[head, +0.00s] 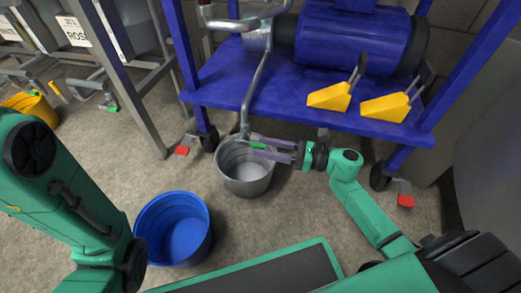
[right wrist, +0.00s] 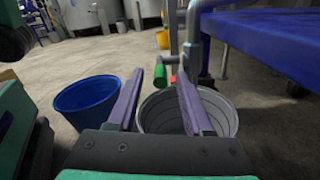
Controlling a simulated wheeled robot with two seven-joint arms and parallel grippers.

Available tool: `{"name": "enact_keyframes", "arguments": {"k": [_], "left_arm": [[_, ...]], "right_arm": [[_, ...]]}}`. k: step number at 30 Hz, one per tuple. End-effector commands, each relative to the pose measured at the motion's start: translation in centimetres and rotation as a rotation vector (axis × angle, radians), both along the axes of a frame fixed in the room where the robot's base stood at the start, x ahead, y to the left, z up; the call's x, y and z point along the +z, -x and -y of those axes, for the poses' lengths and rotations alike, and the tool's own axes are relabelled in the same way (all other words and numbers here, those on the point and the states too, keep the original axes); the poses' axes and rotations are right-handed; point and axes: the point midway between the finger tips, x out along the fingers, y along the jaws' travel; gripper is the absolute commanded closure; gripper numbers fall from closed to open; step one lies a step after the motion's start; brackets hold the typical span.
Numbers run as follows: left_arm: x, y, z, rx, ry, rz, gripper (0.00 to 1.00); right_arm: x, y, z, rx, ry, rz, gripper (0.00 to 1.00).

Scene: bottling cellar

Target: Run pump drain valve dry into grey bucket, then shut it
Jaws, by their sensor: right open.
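The grey bucket (head: 243,185) stands on the floor under the front edge of the blue pump cart. The pump drain valve (head: 244,132) hangs at the end of a pipe above it. Its green handle (head: 258,146) points right, over the bucket. My right gripper (head: 265,148) is open, its purple fingers pointing left at the handle. In the right wrist view the green handle (right wrist: 160,76) shows between the fingertips; I cannot tell whether they touch it. No stream shows clearly, and liquid in the bucket cannot be told. My left gripper is not in view; only its arm shows.
A blue bucket (head: 172,232) stands on the floor, front left of the grey one. The blue cart (head: 225,85) carries the pump (head: 345,38) and two yellow wedges (head: 330,97). A yellow bucket (head: 30,105) stands far left. Casters with red pedals flank the space below.

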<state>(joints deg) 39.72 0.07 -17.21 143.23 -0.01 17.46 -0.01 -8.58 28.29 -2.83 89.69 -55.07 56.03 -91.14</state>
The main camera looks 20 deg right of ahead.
Motion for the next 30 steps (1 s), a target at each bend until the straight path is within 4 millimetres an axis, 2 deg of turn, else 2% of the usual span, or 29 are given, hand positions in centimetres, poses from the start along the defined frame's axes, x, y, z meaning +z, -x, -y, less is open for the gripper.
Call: {"name": "enact_keyframes", "arguments": {"k": [4, 11, 12, 14, 15, 16, 30], "left_arm": [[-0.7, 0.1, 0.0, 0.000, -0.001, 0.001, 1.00], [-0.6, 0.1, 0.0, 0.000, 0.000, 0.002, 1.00], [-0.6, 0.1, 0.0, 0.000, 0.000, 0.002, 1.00], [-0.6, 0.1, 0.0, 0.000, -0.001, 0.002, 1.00], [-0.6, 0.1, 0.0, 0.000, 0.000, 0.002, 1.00], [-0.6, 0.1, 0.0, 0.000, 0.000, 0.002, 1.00], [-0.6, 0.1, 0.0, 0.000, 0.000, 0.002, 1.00]], "right_arm": [[-0.1, -0.9, -1.4, 0.000, -0.001, 0.000, 0.49], [0.0, -1.0, -1.6, -0.002, 0.001, -0.002, 0.49], [0.0, -1.0, -1.6, -0.002, 0.001, -0.002, 0.53], [0.0, -1.0, -1.6, -0.002, 0.001, -0.002, 0.76], [0.0, -1.0, -1.6, -0.001, -0.001, -0.002, 0.91], [0.0, -1.0, -1.6, -0.001, 0.000, -0.002, 1.00], [0.0, -1.0, -1.6, 0.000, 0.000, -0.002, 1.00]]}}
